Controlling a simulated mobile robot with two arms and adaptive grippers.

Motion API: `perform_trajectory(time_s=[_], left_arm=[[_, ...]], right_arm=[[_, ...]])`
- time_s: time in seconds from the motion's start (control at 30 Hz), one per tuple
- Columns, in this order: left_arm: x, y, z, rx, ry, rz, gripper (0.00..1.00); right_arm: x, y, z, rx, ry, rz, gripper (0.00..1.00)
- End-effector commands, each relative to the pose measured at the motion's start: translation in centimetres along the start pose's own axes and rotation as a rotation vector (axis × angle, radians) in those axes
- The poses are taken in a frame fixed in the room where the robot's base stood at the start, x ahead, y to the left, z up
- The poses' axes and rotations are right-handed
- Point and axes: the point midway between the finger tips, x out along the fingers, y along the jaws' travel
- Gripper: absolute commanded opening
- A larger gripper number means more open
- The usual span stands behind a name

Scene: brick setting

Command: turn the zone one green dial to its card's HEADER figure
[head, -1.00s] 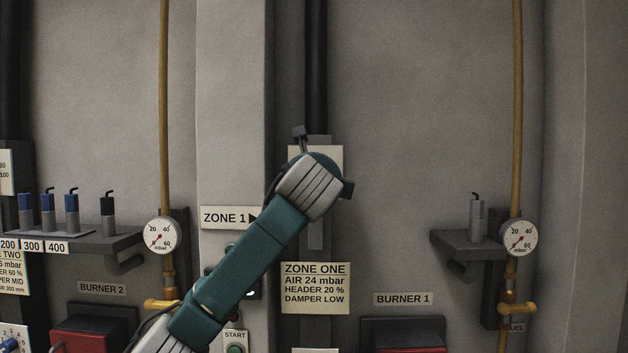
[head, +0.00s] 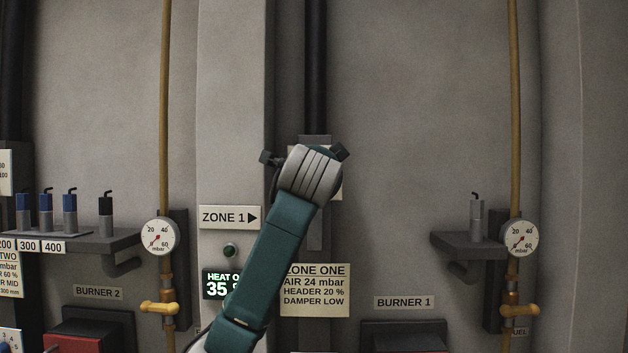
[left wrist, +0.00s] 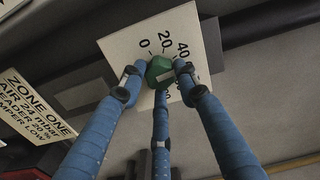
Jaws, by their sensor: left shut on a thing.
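The green dial (left wrist: 160,71) sits on a white scale plate (left wrist: 124,46) in the left wrist view. The figures 0, 20 and 40 show above it; another is partly covered by a finger. The blue fingers of my left gripper (left wrist: 158,80) are shut on the dial. I cannot tell which figure the dial points at. In the head view my left arm hides the dial and most of its plate (head: 337,187). The zone one card (head: 317,291) reads AIR 24 mbar, HEADER 20 %, DAMPER LOW. My right gripper is not in view.
A ZONE 1 sign (head: 229,217) and a partly covered heat display (head: 216,284) are left of my arm. A shelf (head: 467,240) and pressure gauge (head: 519,237) are at right. Another shelf (head: 122,239) with several pegs is at left.

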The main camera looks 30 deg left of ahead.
Motion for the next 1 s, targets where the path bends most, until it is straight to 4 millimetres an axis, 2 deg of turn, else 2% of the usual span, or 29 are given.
perform_trajectory(time_s=[0.03, 0.6, 1.0], left_arm=[[0.0, 0.5, -0.2, -0.043, 0.004, 0.008, 0.05], [0.0, -0.1, -0.2, -0.58, 0.006, 0.001, 0.05], [-0.1, -0.6, -0.1, -0.851, 0.008, -0.004, 0.04]], right_arm=[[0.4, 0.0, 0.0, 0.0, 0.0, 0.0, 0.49], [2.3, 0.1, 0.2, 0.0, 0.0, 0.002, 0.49], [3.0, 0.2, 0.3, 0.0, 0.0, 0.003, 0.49]])
